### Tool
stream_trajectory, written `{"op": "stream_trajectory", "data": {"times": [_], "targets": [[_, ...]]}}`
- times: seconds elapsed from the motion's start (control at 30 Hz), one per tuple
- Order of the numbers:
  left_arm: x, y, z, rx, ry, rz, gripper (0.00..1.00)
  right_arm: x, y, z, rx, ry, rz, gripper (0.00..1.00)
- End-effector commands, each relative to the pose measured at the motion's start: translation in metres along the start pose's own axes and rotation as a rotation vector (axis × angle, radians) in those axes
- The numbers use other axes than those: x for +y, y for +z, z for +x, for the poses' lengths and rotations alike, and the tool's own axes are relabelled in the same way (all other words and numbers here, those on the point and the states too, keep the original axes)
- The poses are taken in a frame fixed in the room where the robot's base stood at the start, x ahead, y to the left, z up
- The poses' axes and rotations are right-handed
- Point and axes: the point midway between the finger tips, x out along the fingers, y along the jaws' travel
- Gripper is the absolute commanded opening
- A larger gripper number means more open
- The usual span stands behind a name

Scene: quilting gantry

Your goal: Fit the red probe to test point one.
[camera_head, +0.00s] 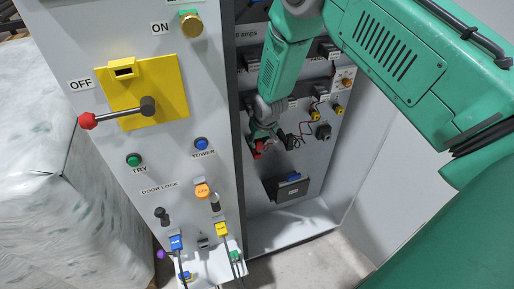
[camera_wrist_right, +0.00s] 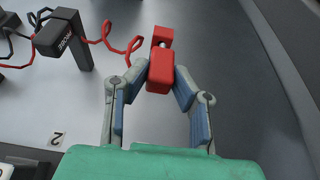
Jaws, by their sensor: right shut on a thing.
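My right gripper (camera_head: 264,131) is inside the open cabinet, at its back panel. In the right wrist view my right gripper (camera_wrist_right: 160,90) is shut on the red probe (camera_wrist_right: 159,80), a red block with a short silvery part near its top. The red probe (camera_head: 258,149) also shows in the head view, partly hidden by the fingers. A coiled red lead runs from it to the left, towards a black holder lettered PROBE (camera_wrist_right: 60,36). I cannot make out test point one; a label "2" (camera_wrist_right: 57,139) shows at lower left in the wrist view. My left gripper is out of view.
The grey cabinet door (camera_head: 190,70) stands left, with a red-knobbed handle (camera_head: 87,121) and several buttons. Right of my gripper are yellow connectors (camera_head: 315,116) and thin leads. A dark pocket (camera_head: 291,188) sits below. A wrapped white stack (camera_head: 60,190) stands at far left.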

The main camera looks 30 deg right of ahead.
Motion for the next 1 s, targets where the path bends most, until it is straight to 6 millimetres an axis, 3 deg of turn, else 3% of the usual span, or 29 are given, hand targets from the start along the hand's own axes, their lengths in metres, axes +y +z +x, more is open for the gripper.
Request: {"op": "stream_trajectory", "data": {"times": [1.0], "targets": [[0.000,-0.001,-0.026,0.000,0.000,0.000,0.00,0.000,0.049,-0.018,-0.002,0.001,-0.001,0.00]]}}
